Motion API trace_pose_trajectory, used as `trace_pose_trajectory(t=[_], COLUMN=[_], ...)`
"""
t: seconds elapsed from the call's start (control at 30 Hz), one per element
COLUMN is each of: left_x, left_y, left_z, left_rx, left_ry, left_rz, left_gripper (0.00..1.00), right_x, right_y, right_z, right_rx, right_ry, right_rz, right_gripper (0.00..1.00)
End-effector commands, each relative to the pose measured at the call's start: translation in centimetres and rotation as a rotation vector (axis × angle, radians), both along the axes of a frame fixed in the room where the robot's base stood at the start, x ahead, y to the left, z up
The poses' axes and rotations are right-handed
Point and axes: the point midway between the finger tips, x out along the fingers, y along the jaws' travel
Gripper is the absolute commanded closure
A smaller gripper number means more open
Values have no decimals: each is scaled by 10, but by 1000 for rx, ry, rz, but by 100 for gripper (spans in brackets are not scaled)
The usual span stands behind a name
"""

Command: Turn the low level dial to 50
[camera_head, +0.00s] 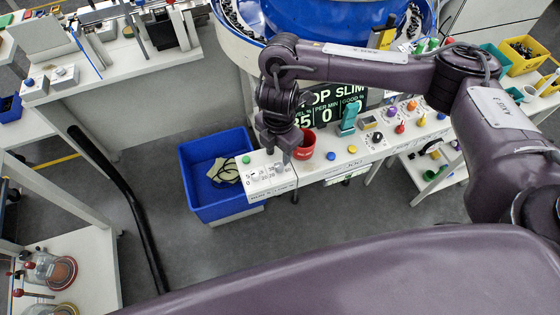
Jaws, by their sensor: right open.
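A white control panel (258,186) holds a small green button and small pale dials (279,169) with printed scale marks. The low level dial appears to be among these, but the lettering is too small to read and I cannot tell its setting. My right gripper (279,157) points down at the panel's back edge, just above and behind the dials. It is open, and its fingers partly hide that part of the panel. I cannot tell whether they touch a dial. My left gripper is out of view.
A red cup (306,146) stands close to the right of my gripper. A dark display (330,108) with green and white text is partly covered by my arm. A blue bin (203,178) stands left of the panel. Coloured knobs and a teal object (348,120) line the bench to the right.

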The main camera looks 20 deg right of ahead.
Motion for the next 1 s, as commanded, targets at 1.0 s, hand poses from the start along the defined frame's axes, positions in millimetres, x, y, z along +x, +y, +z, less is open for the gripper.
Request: trace_pose_trajectory(t=[1.0], left_x=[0], left_y=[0], left_z=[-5], left_rx=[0], left_ry=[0], left_rz=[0], left_gripper=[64], right_x=[0], right_y=[-5], right_z=[-76], right_rx=[-13], right_ry=[5], right_rz=[-2], right_gripper=[64])
